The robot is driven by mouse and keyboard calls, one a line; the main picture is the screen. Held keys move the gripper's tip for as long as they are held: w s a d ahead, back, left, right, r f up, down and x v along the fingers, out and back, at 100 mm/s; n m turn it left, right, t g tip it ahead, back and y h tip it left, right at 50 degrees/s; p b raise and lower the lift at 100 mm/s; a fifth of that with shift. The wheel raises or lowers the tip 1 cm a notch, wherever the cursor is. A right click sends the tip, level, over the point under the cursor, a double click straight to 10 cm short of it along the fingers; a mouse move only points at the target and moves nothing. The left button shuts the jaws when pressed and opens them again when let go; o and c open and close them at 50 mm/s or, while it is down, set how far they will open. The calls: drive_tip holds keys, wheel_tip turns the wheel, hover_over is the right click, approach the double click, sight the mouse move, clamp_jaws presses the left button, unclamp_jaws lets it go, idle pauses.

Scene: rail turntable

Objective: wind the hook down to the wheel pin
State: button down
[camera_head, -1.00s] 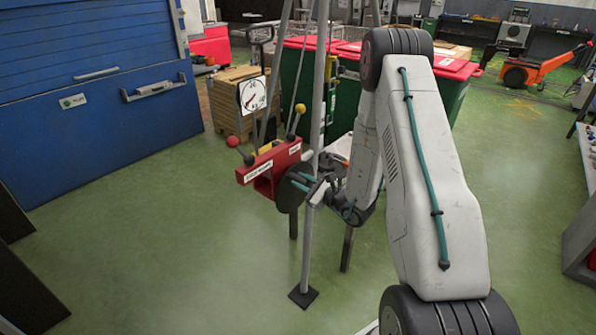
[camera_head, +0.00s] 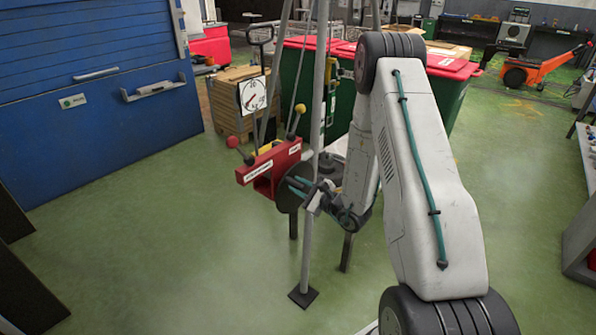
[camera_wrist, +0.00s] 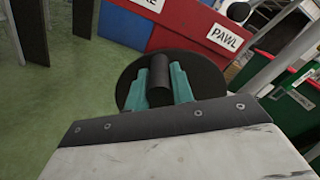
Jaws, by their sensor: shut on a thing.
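A red winch (camera_head: 268,168) is mounted on a grey tripod leg (camera_head: 310,225). Its round black crank disc (camera_head: 287,198) faces my arm and also shows in the wrist view (camera_wrist: 208,82). My gripper (camera_wrist: 159,85) has its teal fingers on both sides of a black cylindrical crank handle (camera_wrist: 160,74), shut on it. In the head view my gripper (camera_head: 301,186) is at the disc's right side. A lever with a yellow knob (camera_head: 300,108) and one with a red knob (camera_head: 232,142) rise from the winch. I cannot make out the hook or the wheel pin.
A white dial gauge (camera_head: 252,94) stands behind the winch. Green bins with red lids (camera_head: 452,68) and a wooden crate (camera_head: 232,108) are farther back. A blue cabinet (camera_head: 85,75) fills the left. The green floor between is mostly clear.

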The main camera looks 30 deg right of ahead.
drive_tip(key=shift+s+a+f, duration=0.1)
drive_tip(key=shift+f, duration=0.05)
drive_tip(key=shift+s+a+f+n, duration=0.2)
drive_tip(key=shift+a+f+n, duration=0.4)
drive_tip(key=shift+n, duration=0.6)
drive_tip(key=shift+s+a+f+n, duration=0.1)
drive_tip(key=shift+a+f+n, duration=0.2)
drive_tip(key=shift+n, duration=0.3)
drive_tip(key=shift+s+a+f+n, duration=0.15)
drive_tip(key=shift+f+n, duration=0.25)
drive_tip(key=shift+n, duration=0.2)
drive_tip(key=shift+f, duration=0.1)
drive_tip(key=shift+a+f+n, duration=0.15)
drive_tip(key=shift+f+n, duration=0.05)
drive_tip(key=shift+n, duration=0.1)
drive_tip(key=shift+s+a+f+n, duration=0.1)
drive_tip(key=shift+a+f+n, duration=0.1)
drive_tip(key=shift+f+n, duration=0.55)
drive_tip(key=shift+r, duration=0.15)
